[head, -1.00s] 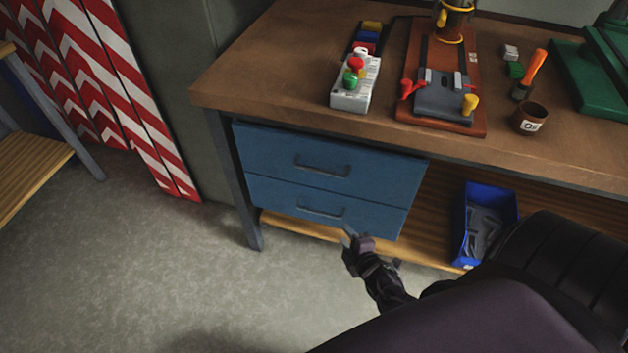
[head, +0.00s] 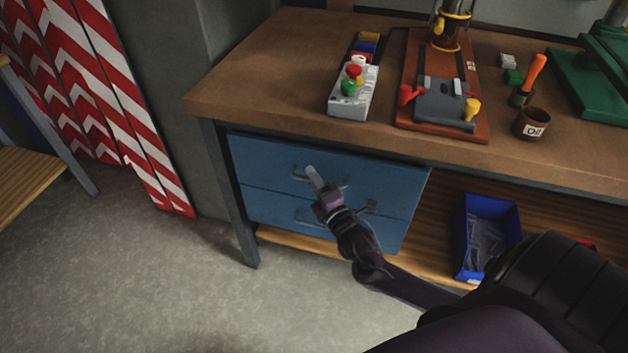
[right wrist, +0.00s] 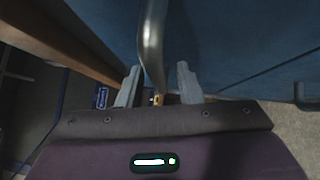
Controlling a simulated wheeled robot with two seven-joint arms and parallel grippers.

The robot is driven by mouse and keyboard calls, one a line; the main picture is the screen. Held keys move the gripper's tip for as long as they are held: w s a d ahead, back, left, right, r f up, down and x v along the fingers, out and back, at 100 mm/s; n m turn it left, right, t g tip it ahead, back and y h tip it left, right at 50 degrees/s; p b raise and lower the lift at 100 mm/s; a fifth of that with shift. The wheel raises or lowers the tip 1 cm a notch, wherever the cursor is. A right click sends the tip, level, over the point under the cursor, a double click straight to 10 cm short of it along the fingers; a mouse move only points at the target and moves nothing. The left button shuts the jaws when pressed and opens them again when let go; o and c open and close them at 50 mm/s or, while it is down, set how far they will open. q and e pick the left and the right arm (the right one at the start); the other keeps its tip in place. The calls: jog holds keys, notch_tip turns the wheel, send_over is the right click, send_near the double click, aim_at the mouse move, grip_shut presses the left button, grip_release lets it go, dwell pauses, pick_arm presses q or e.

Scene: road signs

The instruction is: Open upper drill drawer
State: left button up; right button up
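The upper blue drawer (head: 265,158) is under the left part of the workbench and looks shut. Its metal bar handle (head: 301,175) is partly hidden behind my right gripper (head: 316,182). In the right wrist view the handle (right wrist: 151,50) runs between the two fingers of my right gripper (right wrist: 158,85). The fingers stand apart, with visible gaps on both sides of the bar. The lower blue drawer (head: 270,208) is directly below, also shut, its handle partly hidden by my arm. My left gripper is not in view.
The wooden workbench top (head: 270,70) overhangs the drawers. A control box (head: 352,95), a drill stand base (head: 440,115) and an oil cup (head: 532,123) stand on it. A blue bin (head: 487,235) is on the lower shelf. The floor in front is clear.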

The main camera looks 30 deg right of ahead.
jog(key=shift+c, duration=0.3)
grip_shut()
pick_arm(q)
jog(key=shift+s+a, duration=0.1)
